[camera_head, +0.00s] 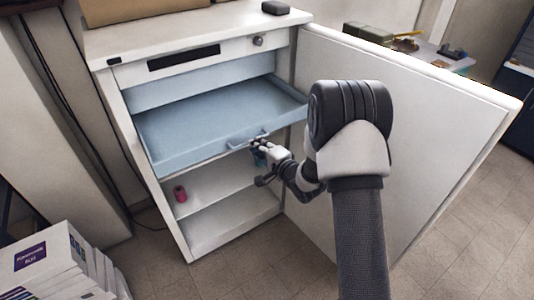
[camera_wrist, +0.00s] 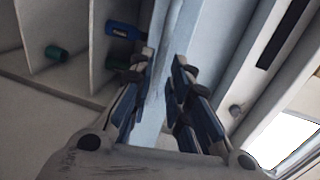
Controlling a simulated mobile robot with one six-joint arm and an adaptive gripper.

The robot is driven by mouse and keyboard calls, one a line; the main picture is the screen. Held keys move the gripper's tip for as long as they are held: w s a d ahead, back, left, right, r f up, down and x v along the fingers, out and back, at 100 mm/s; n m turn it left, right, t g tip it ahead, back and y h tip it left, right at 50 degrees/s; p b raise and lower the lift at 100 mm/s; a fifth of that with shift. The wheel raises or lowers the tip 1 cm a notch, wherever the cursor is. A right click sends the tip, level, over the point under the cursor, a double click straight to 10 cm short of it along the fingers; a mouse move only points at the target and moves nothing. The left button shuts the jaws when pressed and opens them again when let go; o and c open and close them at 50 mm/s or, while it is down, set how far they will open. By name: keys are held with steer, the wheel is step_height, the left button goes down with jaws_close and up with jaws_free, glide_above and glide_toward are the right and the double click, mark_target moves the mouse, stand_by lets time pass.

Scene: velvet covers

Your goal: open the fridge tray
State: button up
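The fridge tray (camera_head: 205,115) is a pale blue drawer, seen from above in the head view, sticking out of the white fridge (camera_head: 125,110). Its bar handle (camera_head: 236,145) is on the front edge. My gripper (camera_head: 260,148) is at the right part of this handle, just in front of the tray. In the wrist view, the two dark blue-padded fingers (camera_wrist: 164,62) are apart, with a gap between their tips. The pale blue tray front (camera_wrist: 150,125) runs behind that gap. I cannot make out the handle between the fingers.
The open white fridge door (camera_head: 420,130) stands to the right of my arm. A pink can (camera_head: 180,193) is on the shelf below the tray. A stack of white boxes (camera_head: 55,265) is at the lower left. The tiled floor (camera_head: 470,250) is clear.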

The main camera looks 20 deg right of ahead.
steer(key=v, duration=0.7)
steer(key=s+d+r+n+g+h, duration=0.2)
steer(key=s+r+n+g+h, duration=0.4)
steer(key=s+r, duration=0.55)
steer(key=s+a+r+n+g, duration=0.1)
steer(key=s+a+n, duration=0.1)
steer(key=s, duration=0.6)
steer(key=s+a+r+n+g, duration=0.1)
steer(key=s+a+n+g, duration=0.1)
steer(key=s, duration=0.6)
steer(key=s+a+r+n+g+y, duration=0.1)
steer(key=s+n, duration=0.3)
steer(key=s, duration=0.4)
steer(key=shift+s+a+r, duration=0.15)
steer(key=shift+s+a, duration=0.25)
steer(key=shift+a, duration=0.05)
